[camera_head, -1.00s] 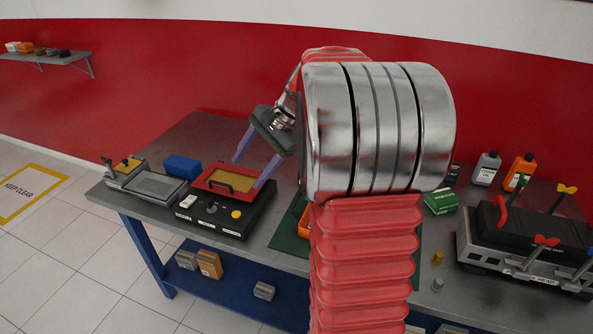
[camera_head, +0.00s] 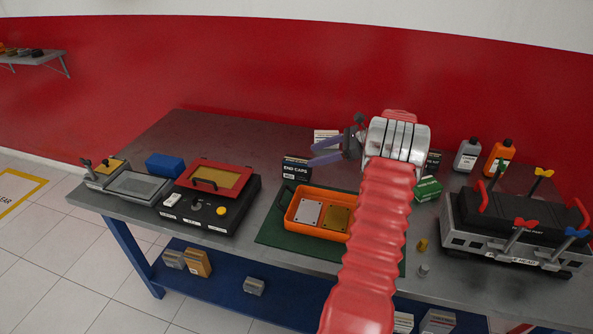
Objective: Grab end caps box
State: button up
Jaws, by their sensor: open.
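The end caps box (camera_head: 295,169) is a small black box with a white "END CAPS" label. It stands upright on the grey table, behind the orange tray. My gripper (camera_head: 311,154) is open, its two purple fingers pointing left. In the picture its fingertips are just above and right of the box's top right corner. I cannot tell the exact gap in depth. Nothing shows between the fingers.
An orange tray (camera_head: 291,217) with two plates sits on a green mat (camera_head: 270,234) in front of the box. A white box (camera_head: 326,136) stands behind. A black device with a red frame (camera_head: 243,184) is at left. Bottles and a black engine block (camera_head: 520,215) are at right.

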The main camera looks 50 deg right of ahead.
aim_at(298, 164)
jog(key=s+d+f+m+t, duration=0.1)
jog(key=s+d+f+m, duration=0.1)
jog(key=s+d+f, duration=0.1)
jog(key=shift+d+t, duration=0.3)
jog(key=shift+d, duration=0.6)
jog(key=shift+w, duration=0.1)
jog(key=x, duration=0.8)
jog(key=shift+w+a+f, duration=0.1)
jog(key=shift+w+f, duration=0.05)
jog(key=shift+w, duration=0.1)
jog(key=shift+x, duration=2.6)
jog(key=shift+f, duration=0.15)
jog(key=shift+c, duration=0.3)
